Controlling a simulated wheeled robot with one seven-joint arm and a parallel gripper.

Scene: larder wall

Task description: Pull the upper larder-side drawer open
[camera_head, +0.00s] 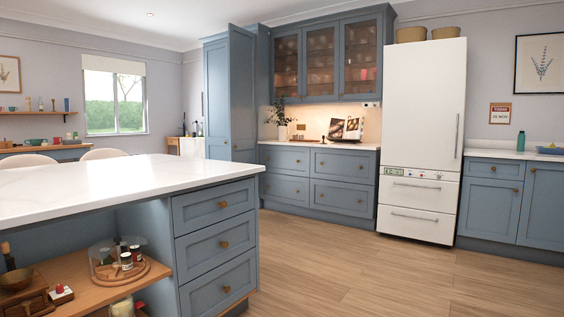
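A low blue drawer unit (310,206) stands against the back wall, with two drawers on each side, all shut. Its upper left drawer (284,159) is the one nearer the tall blue larder cabinet (216,100); the lower left drawer (286,188) is under it. The upper right drawer (343,166) has small brass knobs. A tall larder door (242,95) appears to stand out from the cabinet, close to the left end of the drawer unit. My gripper is not in view.
A white-topped island (130,172) fills the left foreground, with shut drawers (216,204) and an open shelf (90,290). A white fridge (424,110) stands right of the drawer unit. Open wooden floor (350,270) lies in front of both.

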